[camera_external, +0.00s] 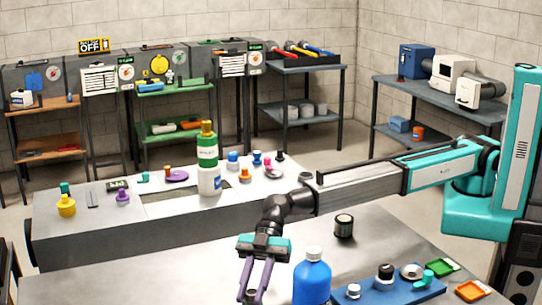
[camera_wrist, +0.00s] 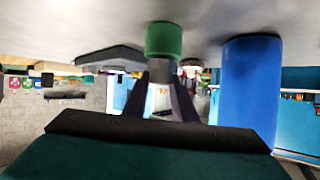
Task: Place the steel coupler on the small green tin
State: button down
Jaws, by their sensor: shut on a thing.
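My gripper (camera_external: 252,292) points down at the near edge of the table, left of a blue bottle, with its fingertips at the bottom of the external view. In the wrist view, where the table is at the top, my gripper (camera_wrist: 163,76) is shut on a grey piece, the steel coupler (camera_wrist: 162,70). The small green tin (camera_wrist: 164,40) is directly in line beyond the coupler, against the table. The coupler looks close to the tin's end; I cannot tell whether they touch.
The blue bottle (camera_external: 312,279) stands close right of my gripper; it also shows in the wrist view (camera_wrist: 248,90). A blue tray (camera_external: 335,297) holds several small parts. A black jar (camera_external: 344,227) stands farther back. Green (camera_external: 441,267) and orange (camera_external: 471,290) trays lie at right.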

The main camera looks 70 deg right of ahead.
jog(key=shift+f, duration=0.2)
jog(key=c, duration=1.5)
grip_release()
jog(key=shift+o, duration=0.2)
jog(key=shift+r, duration=0.15)
jog(key=b+v, duration=0.1)
jog(key=v, duration=1.1)
jog(key=shift+b, duration=0.35)
jog(key=shift+s, duration=0.1)
